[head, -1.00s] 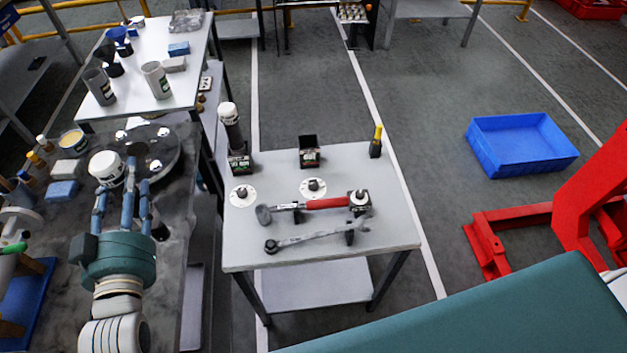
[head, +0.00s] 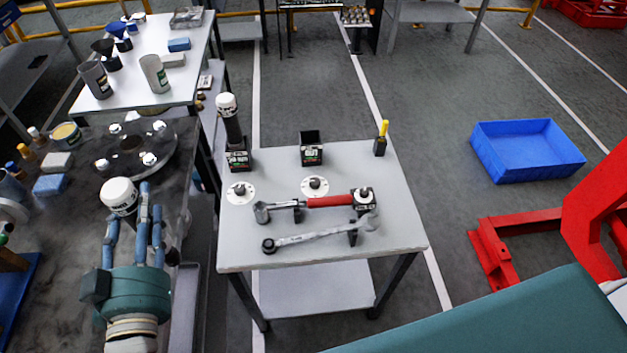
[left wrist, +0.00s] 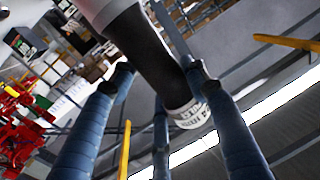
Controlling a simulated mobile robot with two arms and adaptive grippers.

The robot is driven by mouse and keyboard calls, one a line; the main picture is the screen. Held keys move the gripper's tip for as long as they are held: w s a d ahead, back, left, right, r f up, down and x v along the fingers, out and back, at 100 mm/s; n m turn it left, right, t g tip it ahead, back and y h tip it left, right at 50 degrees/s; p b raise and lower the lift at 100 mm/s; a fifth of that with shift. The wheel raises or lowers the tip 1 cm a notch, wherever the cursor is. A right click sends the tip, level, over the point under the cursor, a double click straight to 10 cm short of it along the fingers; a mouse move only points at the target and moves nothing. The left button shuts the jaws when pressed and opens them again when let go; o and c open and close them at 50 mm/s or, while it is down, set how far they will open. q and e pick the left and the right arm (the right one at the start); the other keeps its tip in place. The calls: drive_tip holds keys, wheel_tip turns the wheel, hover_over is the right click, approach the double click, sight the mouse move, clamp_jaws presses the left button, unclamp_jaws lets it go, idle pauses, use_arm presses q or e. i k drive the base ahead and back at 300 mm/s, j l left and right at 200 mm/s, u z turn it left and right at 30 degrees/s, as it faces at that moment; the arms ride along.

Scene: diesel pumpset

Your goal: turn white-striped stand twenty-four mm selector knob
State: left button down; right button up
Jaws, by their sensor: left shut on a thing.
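My left gripper (head: 136,208) is shut on a dark cylinder with a white cap (head: 118,194), left of the grey table. Two knobs on white round dials sit on the grey table: a left knob (head: 240,190) and a middle knob (head: 315,184). A third small knob (head: 364,194) tops a black block at the right. Their markings are too small to read, so I cannot tell which is the twenty-four mm one. My right gripper is not in view.
A red-handled wrench (head: 328,201) and a grey wrench (head: 315,237) rest on the grey table (head: 395,225). Black holders stand along its back, one with a white-capped dark cylinder (head: 230,120). A dark bench with a round flange (head: 136,148) is at left. A blue crate (head: 527,151) lies right.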

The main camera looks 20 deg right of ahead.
sight(315, 182)
drive_tip(key=l+u, duration=0.2)
drive_tip(key=l, duration=0.25)
drive_tip(key=l+u, duration=0.2)
drive_tip(key=l, duration=0.25)
drive_tip(key=k+l+u, duration=0.1)
drive_tip(key=l+u, duration=0.15)
drive_tip(key=l, duration=0.2)
drive_tip(key=k+l+u, duration=0.2)
drive_tip(key=l, duration=0.25)
drive_tip(key=i, duration=0.05)
